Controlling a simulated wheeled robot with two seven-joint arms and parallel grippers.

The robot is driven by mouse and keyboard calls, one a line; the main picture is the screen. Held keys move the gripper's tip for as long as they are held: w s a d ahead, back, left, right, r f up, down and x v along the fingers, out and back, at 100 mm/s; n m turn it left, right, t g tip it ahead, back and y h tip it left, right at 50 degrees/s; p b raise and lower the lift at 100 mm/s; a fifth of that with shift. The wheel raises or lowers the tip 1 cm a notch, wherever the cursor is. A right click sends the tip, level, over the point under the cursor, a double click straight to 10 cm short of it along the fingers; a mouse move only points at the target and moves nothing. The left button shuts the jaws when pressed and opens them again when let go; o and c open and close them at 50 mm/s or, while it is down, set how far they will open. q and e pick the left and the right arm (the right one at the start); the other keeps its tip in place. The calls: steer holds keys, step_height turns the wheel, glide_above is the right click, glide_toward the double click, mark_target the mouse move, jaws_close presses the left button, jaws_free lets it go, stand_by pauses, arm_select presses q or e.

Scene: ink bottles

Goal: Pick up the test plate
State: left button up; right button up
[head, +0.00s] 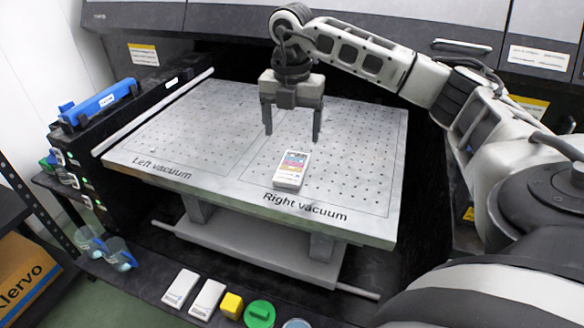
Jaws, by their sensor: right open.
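The test plate (291,170) is a small white rectangular block with a coloured printed top. It lies flat on the perforated metal table (215,130), inside the area marked "Right vacuum". My right gripper (292,137) is open and empty, its two fingers pointing down. In the picture it is just above and behind the plate, apart from it; I cannot tell its exact height over the table. My left gripper is not in view.
A blue-handled tool (98,102) lies on the black unit at left. Two clear jugs (105,250), two white boxes (194,294), a yellow cube (231,306) and a green lid (259,314) stand along the front ledge. The "Left vacuum" area is clear.

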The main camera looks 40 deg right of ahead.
mark_target(293, 165)
step_height(293, 165, down, 3)
steer(key=shift+r, duration=0.1)
steer(key=f, duration=0.4)
steer(key=shift+s+a+f+p, duration=0.1)
steer(key=shift+s+p, duration=0.2)
steer(key=shift+p, duration=0.05)
steer(key=shift+f, duration=0.55)
steer(key=c, duration=1.1)
